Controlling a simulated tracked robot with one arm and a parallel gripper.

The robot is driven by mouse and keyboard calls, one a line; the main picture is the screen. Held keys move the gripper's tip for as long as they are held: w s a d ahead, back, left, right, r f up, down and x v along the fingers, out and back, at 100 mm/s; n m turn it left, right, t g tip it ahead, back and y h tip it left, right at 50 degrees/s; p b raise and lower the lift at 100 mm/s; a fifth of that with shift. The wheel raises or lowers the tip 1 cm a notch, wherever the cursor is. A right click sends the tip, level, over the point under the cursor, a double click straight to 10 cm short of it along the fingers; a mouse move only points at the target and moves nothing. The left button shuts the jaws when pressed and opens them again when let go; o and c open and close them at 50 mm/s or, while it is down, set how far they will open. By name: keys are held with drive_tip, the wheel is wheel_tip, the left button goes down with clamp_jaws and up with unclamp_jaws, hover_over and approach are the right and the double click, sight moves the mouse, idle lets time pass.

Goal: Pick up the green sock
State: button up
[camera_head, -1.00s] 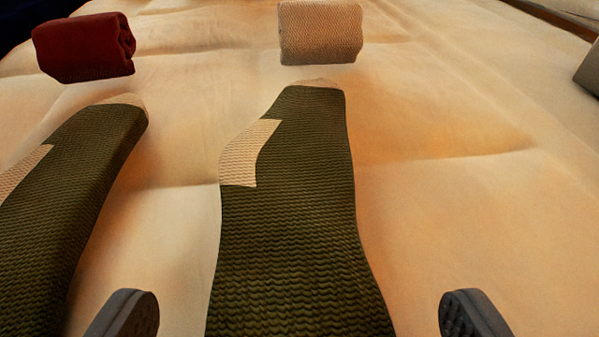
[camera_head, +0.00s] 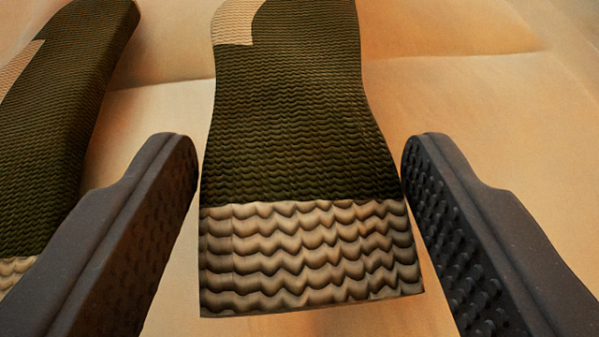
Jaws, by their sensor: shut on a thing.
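The green sock (camera_head: 295,125) lies in the middle of the view, dark green with a beige patch on its heel and a ribbed beige cuff nearest me. My gripper (camera_head: 300,165) has one dark, studded finger on each side of this sock, around its lower part and cuff. The fingers are shut on the sock, the right one touching its edge; contact at the left finger is hard to make out. The sock's toe is cut off by the top edge of the view.
A second green sock (camera_head: 55,125) of the same look lies to the left, partly hidden behind my left finger. The cream bed cover (camera_head: 470,95) is bare to the right.

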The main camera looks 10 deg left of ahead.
wheel_tip(320, 180, up, 3)
drive_tip(key=shift+f+p, duration=0.15)
drive_tip(key=shift+p, duration=0.3)
drive_tip(key=s+a, duration=0.2)
drive_tip(key=s, duration=0.2)
drive_tip(key=s+a, duration=0.1)
drive_tip(key=s, duration=0.3)
drive_tip(key=s+a+p, duration=0.1)
drive_tip(key=s+a, duration=0.1)
drive_tip(key=s, duration=0.1)
drive_tip(key=shift+s+a+r, duration=0.35)
drive_tip(key=shift+s+r, duration=0.05)
drive_tip(key=shift+s+a+r+p, duration=0.1)
drive_tip(key=shift+s+p, duration=0.15)
drive_tip(key=shift+p, duration=0.2)
drive_tip(key=s+p, duration=0.1)
drive_tip(key=p, duration=0.2)
drive_tip(key=s+a+p, duration=0.1)
drive_tip(key=p, duration=0.2)
drive_tip(key=shift+r, duration=0.1)
drive_tip(key=shift+p, duration=0.35)
